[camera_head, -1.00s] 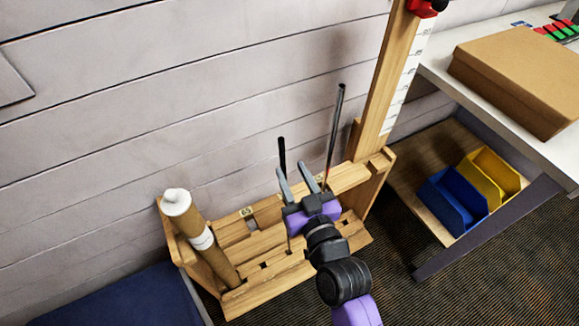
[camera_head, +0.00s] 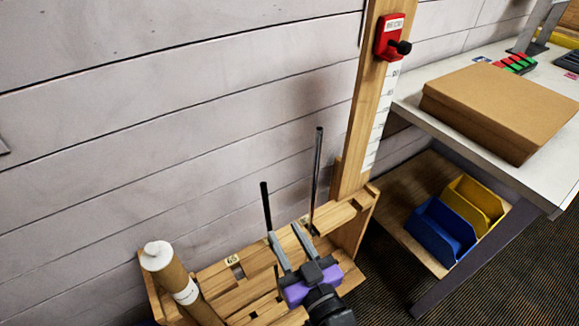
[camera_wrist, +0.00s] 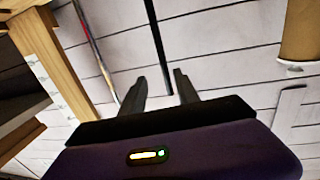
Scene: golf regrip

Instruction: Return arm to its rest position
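My gripper (camera_head: 284,232) is in front of the wooden rack (camera_head: 218,272). Its two grey fingers are apart, with nothing seen held between them. The fingers also show apart in the wrist view (camera_wrist: 161,80). A short dark club shaft (camera_head: 266,205) stands upright just behind the left fingertip in the head view. A longer shaft (camera_head: 317,170) stands to the right, beyond the right fingertip. In the wrist view a dark shaft (camera_wrist: 155,45) lies in line with the gap between the fingers, apparently beyond them. Most of my arm is out of view.
A cardboard tube (camera_head: 177,272) leans at the rack's left. A white table (camera_head: 540,165) holds a brown box (camera_head: 495,105). Blue (camera_head: 440,230) and yellow (camera_head: 475,203) bins sit below.

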